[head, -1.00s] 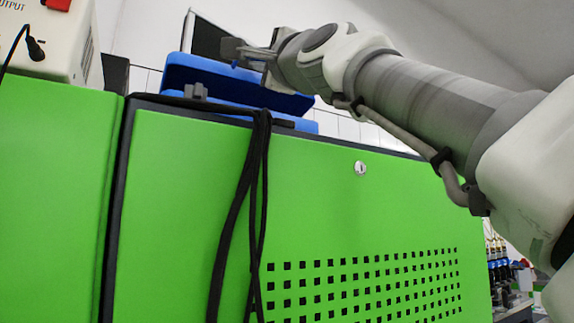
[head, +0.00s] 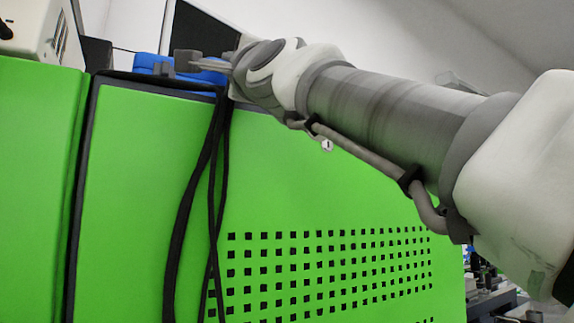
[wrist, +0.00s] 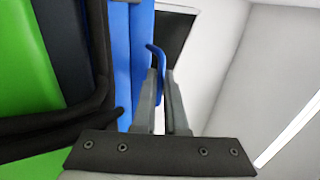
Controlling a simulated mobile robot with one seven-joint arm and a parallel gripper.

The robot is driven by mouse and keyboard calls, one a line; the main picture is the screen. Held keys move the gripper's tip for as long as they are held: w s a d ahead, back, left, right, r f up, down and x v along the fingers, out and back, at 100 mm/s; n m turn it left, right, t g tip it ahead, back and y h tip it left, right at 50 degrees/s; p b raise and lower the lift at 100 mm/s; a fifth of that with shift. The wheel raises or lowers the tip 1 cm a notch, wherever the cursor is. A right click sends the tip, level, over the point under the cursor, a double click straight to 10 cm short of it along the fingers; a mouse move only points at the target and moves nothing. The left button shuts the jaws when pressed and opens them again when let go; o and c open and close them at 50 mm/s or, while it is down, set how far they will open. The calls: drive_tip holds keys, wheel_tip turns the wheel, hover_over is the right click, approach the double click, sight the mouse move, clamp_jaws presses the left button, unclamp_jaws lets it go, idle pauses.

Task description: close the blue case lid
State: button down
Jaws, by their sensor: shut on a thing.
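The blue case (head: 150,62) lies on top of the green cabinet, at the upper left of the head view. Its lid (wrist: 143,50) is down near the base (wrist: 121,60); in the wrist view they are two blue strips side by side. I cannot tell whether they meet fully. My gripper (head: 186,60) is at the case's level and hides part of it. In the wrist view my gripper (wrist: 161,80) has a thin curved blue handle (wrist: 157,62) between its fingers and is shut on it.
The green cabinet (head: 130,180) fills the front below the case. Black cables (head: 207,150) hang down its face and also run close to the fingers in the wrist view (wrist: 98,60). A white instrument box (head: 35,35) stands at the left.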

drive_tip(key=shift+w+a+f, duration=0.15)
drive_tip(key=shift+w+f, duration=0.05)
drive_tip(key=shift+f, duration=0.15)
drive_tip(key=c, duration=1)
unclamp_jaws()
drive_tip(key=shift+s, duration=0.1)
drive_tip(key=shift+o, duration=0.2)
